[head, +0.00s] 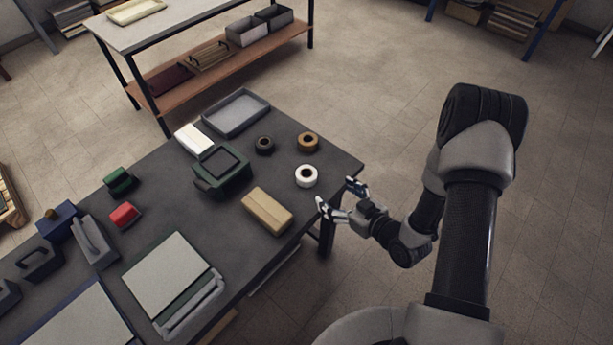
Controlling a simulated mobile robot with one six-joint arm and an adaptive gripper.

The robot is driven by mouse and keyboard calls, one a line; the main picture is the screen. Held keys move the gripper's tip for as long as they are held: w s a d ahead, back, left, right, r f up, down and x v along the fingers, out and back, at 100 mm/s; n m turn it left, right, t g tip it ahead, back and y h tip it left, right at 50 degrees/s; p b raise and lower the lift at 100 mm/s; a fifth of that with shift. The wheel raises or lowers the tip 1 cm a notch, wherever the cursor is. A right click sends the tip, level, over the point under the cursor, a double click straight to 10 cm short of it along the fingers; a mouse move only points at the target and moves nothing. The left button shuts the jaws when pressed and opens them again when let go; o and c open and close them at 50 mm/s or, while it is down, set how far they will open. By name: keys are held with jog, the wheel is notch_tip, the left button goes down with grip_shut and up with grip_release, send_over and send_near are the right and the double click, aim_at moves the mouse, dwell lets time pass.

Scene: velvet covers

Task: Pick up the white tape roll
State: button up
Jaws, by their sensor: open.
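The white tape roll (306,176) lies flat on the dark table (168,222), near its right edge. Its round center hole faces up. My gripper (338,197) is open and empty, just right of and nearer than the roll, around the table's right edge. Its two fingers are spread and point left toward the roll. The fingers appear apart from the roll. Their exact height over the table is hard to tell.
A brown tape roll (308,141) and a black tape roll (264,144) lie behind the white one. A tan block (267,211) lies to its front left. A green device (221,169) and a grey tray (236,112) stand farther left and back.

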jog(key=b, duration=0.1)
send_near(307, 174)
jog(key=x, duration=0.2)
jog(key=shift+w+a+f, duration=0.1)
jog(key=shift+w+f, duration=0.05)
jog(key=shift+f, duration=0.15)
jog(key=b+x, duration=0.2)
jog(key=x, duration=0.4)
jog(key=shift+w+a+r, duration=0.1)
jog(key=shift+w+a, duration=0.05)
jog(key=shift+w, duration=0.05)
jog(key=shift+c, duration=0.6)
jog(key=c, duration=1)
